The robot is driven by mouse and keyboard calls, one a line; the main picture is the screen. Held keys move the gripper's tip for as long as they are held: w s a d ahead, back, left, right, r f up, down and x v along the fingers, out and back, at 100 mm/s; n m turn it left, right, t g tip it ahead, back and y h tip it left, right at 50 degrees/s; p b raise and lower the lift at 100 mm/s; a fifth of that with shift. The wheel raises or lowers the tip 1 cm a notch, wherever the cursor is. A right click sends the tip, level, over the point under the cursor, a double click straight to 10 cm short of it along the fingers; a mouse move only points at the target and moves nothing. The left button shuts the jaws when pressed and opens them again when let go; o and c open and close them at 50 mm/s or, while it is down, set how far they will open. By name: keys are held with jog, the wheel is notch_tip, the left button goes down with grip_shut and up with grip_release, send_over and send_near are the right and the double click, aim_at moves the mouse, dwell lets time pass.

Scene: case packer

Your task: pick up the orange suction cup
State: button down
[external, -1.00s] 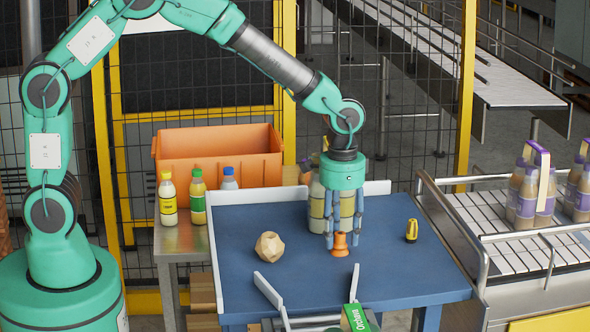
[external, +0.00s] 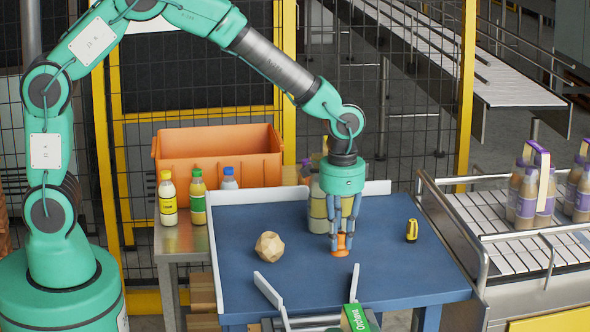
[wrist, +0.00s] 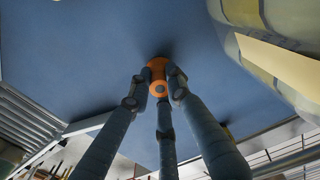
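The orange suction cup (external: 340,252) stands on the blue table, its flared base resting on the surface. My gripper (external: 341,241) points straight down over it, with its fingers drawn in around the cup's upper part. In the wrist view the cup (wrist: 157,66) sits between the fingertips of my gripper (wrist: 158,84), which press in from its sides. The fingers hide part of the cup. No gap shows between it and the table.
Large bottles (external: 318,207) stand close behind my gripper. A beige faceted ball (external: 269,247) lies to the left and a small yellow-black object (external: 412,230) to the right. White guide rails (external: 269,290) stand at the front. The blue table (external: 390,270) is clear around the cup.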

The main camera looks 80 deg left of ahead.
aim_at(342, 235)
dwell(0.3)
jog(key=shift+r, duration=5)
